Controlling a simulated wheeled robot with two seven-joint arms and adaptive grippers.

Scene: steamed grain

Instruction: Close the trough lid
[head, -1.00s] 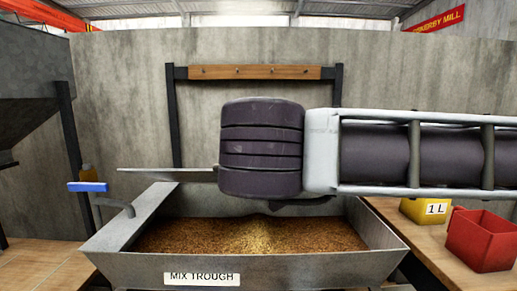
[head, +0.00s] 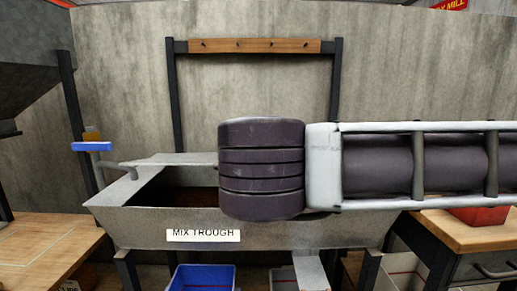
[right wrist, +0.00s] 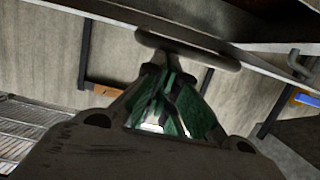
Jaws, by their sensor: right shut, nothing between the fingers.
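The grey mix trough (head: 140,222) stands low in the middle of the head view, with its label on the front wall. Its inside is dark, and the left part shows open from above. A thin light plate (head: 180,159), seemingly the lid, lies nearly edge-on at the trough's back; my right arm hides its right part. In the right wrist view the lid (right wrist: 255,38) crosses the top, with a rounded bar handle (right wrist: 222,62). My right gripper (right wrist: 167,85) is shut and empty, close by the handle; I cannot tell if they touch. My left gripper is out of view.
A hopper (head: 30,70) with a blue lever (head: 91,146) stands at the left. Wooden tables flank the trough, with a red container (head: 480,215) on the right one. A blue bin (head: 203,278) sits below. A post frame (head: 172,100) stands behind.

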